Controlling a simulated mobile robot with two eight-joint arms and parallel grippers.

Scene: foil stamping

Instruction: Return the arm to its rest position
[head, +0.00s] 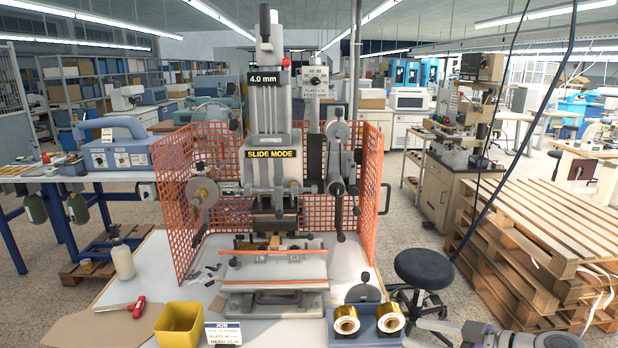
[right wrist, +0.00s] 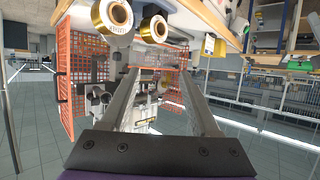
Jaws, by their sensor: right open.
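My right arm (head: 545,341) comes in at the bottom right edge of the head view. Its gripper (head: 422,328) is low, just right of the two gold foil rolls (head: 367,319), and partly cut off by the lower edge. In the right wrist view the two long fingers of the gripper (right wrist: 154,72) stand apart, with nothing held between them. The gold foil rolls (right wrist: 130,22) show beyond the fingertips there. The foil stamping press (head: 272,165) stands on the white table inside an orange mesh guard (head: 369,190). My left gripper is not in view.
A yellow bin (head: 180,324), a job card (head: 223,334), a red-handled tool (head: 137,307) and a white bottle (head: 122,260) are on the table's left. A black stool (head: 424,268) and stacked wooden pallets (head: 535,240) stand to the right, close to my right arm.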

